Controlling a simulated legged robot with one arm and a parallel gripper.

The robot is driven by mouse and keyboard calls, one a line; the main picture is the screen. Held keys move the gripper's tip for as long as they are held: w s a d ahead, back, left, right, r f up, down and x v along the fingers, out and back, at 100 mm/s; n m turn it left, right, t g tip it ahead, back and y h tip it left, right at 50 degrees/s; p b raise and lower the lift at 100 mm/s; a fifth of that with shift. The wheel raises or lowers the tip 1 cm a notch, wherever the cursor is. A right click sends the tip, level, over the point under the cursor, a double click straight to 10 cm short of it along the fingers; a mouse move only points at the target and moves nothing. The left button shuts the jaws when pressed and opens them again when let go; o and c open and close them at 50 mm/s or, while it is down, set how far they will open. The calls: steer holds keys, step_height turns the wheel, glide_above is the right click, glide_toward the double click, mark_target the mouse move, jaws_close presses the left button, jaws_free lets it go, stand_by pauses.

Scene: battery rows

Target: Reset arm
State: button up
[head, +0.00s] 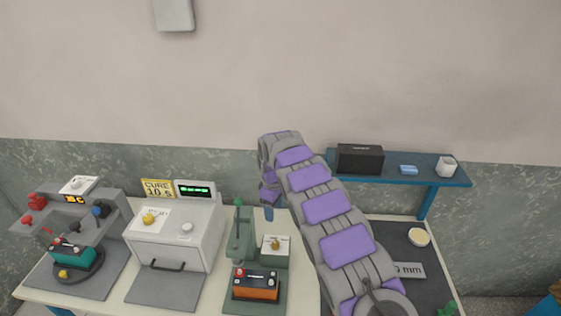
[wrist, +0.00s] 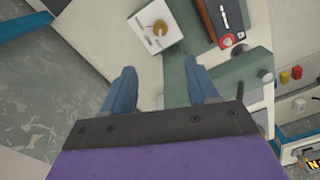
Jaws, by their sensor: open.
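My gripper (wrist: 160,90) shows in the wrist view with its two blue fingers spread apart and nothing between them. In the head view my purple and grey arm reaches up and forward over the bench, and the gripper (head: 269,212) points down, partly hidden by the wrist. It is above the bench, just right of the green press (head: 241,240). An orange and black battery (head: 256,284) sits on the press base. In the wrist view this battery (wrist: 222,15) is at the top, beyond the right finger.
A white oven-like box (head: 190,236) and a grey station (head: 70,220) with a teal battery (head: 72,255) stand to the left. A blue shelf (head: 400,167) with a black box (head: 359,159) and a white cup (head: 446,167) is at the right. A dark mat (head: 395,240) lies below it.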

steer(key=s+d+r+m+h+b, duration=0.1)
steer(key=s+d+r+m+b, duration=0.1)
steer(key=s+d+r+m, duration=0.5)
steer(key=s+d+r+m+b, duration=0.1)
steer(key=s+d+r, duration=0.4)
steer(key=s+d, duration=0.65)
steer(key=s+f+m+g+b, duration=0.1)
steer(key=s+f+m+b, duration=0.1)
steer(key=s, duration=1.4)
steer(key=s+d+f+m+y+b, duration=0.1)
steer(key=s+f+m, duration=0.1)
steer(key=s, duration=1.4)
steer(key=shift+d+f+m+g+b, duration=0.3)
steer(key=shift+m+g+b, duration=0.1)
steer(key=shift+m, duration=0.2)
